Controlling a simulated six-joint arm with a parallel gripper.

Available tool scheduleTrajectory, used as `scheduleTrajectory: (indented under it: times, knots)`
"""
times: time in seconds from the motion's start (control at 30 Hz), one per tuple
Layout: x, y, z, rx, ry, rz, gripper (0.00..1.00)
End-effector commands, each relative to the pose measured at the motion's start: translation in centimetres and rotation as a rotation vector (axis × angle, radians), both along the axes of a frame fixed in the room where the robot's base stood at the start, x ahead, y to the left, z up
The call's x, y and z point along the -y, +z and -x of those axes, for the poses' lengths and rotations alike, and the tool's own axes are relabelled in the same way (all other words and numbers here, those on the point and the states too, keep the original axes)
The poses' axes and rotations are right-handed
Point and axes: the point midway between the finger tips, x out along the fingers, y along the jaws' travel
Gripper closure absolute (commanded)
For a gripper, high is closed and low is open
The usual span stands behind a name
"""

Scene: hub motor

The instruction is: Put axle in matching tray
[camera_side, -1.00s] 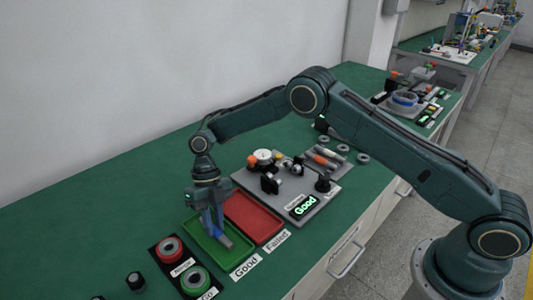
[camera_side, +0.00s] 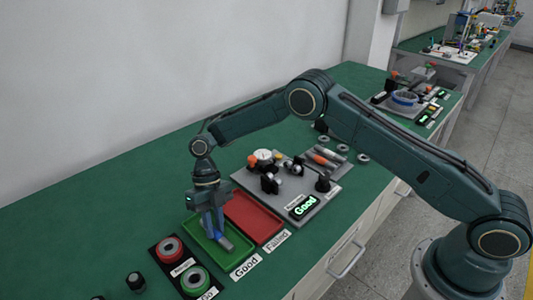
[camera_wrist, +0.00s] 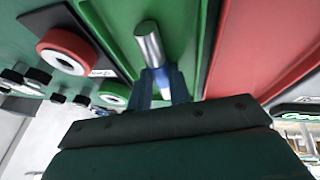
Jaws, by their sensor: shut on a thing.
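The axle (camera_side: 227,242) is a short grey metal cylinder. My gripper (camera_side: 214,224) has blue fingers and is shut on it, down at the green tray labelled Good (camera_side: 203,239). In the wrist view the axle (camera_wrist: 149,45) sticks out from between the blue fingers (camera_wrist: 160,86), with the green tray behind it. Whether the axle touches the tray floor I cannot tell. The red tray labelled Failed (camera_side: 252,217) stands beside the green one and is empty. The display (camera_side: 303,207) on the grey fixture plate reads Good.
A panel with a red button (camera_side: 169,247) and a green button (camera_side: 195,280) lies left of the green tray. The grey fixture plate (camera_side: 325,196) with a dial gauge (camera_side: 264,156) stands right of the red tray. The green bench is clear behind the trays.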

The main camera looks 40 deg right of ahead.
Motion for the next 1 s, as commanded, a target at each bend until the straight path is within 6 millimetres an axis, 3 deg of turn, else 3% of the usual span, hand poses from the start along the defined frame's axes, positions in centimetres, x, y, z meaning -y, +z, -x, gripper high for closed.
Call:
scheduleTrajectory:
  times: [0.2, 0.23, 0.33, 0.37, 0.57, 0.6, 0.63, 0.7, 1.0]
  knots:
    - [-0.02, 0.07, -0.03, 0.001, 0.001, 0.000, 1.00]
    - [-0.02, 0.08, -0.03, 0.001, 0.001, 0.000, 0.77]
    - [0.00, 0.07, -0.03, 0.001, 0.001, 0.000, 0.57]
    - [0.01, 0.05, -0.02, 0.001, 0.000, 0.000, 0.55]
    - [0.15, -0.08, 0.02, -0.003, -0.003, 0.002, 0.55]
    - [0.18, -0.17, 0.05, -0.005, -0.004, 0.004, 0.60]
    - [0.20, -0.19, 0.06, -0.005, -0.004, 0.004, 0.54]
    - [0.22, -0.22, 0.08, -0.006, -0.004, 0.005, 0.53]
    - [0.33, -0.27, 0.13, -0.010, -0.007, 0.007, 0.54]
